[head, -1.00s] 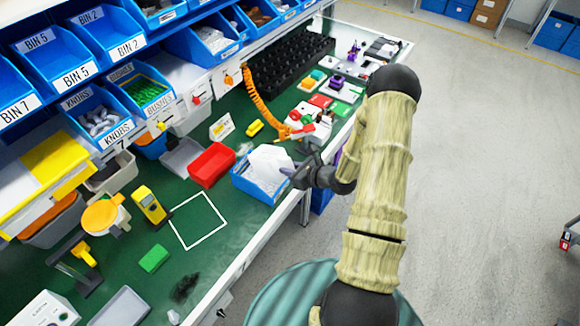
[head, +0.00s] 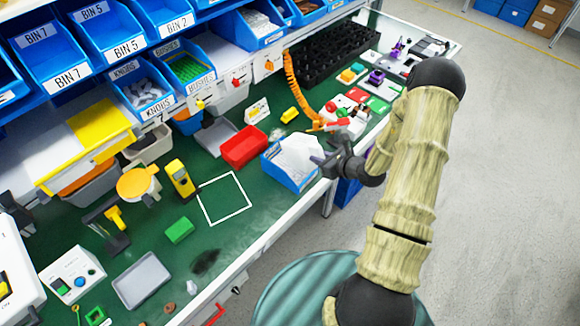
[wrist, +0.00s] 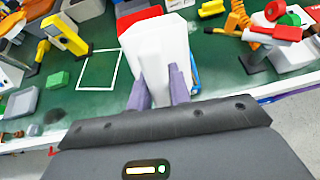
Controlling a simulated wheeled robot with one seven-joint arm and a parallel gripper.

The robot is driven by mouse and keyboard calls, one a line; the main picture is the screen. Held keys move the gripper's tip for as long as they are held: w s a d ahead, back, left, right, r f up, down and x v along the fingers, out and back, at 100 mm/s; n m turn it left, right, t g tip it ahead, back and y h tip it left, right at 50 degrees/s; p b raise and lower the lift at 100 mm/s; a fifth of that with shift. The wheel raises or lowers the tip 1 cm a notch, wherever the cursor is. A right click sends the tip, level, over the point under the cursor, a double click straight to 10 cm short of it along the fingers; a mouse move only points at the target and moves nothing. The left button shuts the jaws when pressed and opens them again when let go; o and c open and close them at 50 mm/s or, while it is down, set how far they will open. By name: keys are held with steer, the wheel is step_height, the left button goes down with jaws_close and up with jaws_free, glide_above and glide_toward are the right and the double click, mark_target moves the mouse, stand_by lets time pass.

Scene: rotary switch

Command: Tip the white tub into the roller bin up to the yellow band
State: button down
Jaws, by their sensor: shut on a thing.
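The white tub (head: 301,153) is at the blue bin (head: 286,178) near the front edge of the green bench, covering much of the bin's opening. My gripper (head: 326,163) is shut on the tub from its right side. In the wrist view the tub (wrist: 160,45) sits between the two purple fingers (wrist: 162,92), and a sliver of blue bin (wrist: 194,72) shows beside it. The tub looks tilted, but its contents are hidden. I see no yellow band on the blue bin, and I cannot tell how full it is.
A red bin (head: 243,146) stands close behind and left of the blue bin. A white outlined square (head: 224,198) on the bench is empty. A yellow meter (head: 180,179) and green block (head: 179,230) lie left. An orange coiled hose (head: 298,82) hangs behind.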

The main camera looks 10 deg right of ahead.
mark_target(316, 146)
steer(key=shift+r+p, duration=0.4)
steer(key=shift+r, duration=0.05)
steer(key=shift+w+a+r+g+h+p, duration=0.2)
steer(key=shift+r+g+h+p, duration=0.1)
steer(key=shift+r+g+p, duration=0.3)
stand_by(0.5)
steer(key=shift+w+r+g+p, duration=0.25)
steer(key=shift+r+p, duration=0.25)
steer(key=shift+p, duration=0.25)
steer(key=shift+a+r+h+p, duration=0.1)
steer(key=shift+r+h+p, duration=0.1)
steer(key=shift+h+p, duration=0.15)
steer(key=shift+w+a+r+g+p, duration=0.1)
steer(key=shift+w+r+g+p, duration=0.1)
steer(key=shift+r+g+p, duration=0.3)
steer(key=shift+h, duration=0.25)
steer(key=shift+w+a+r+g+p, duration=0.1)
steer(key=shift+w+r+g+p, duration=0.05)
steer(key=shift+r+g+p, duration=0.15)
stand_by(0.5)
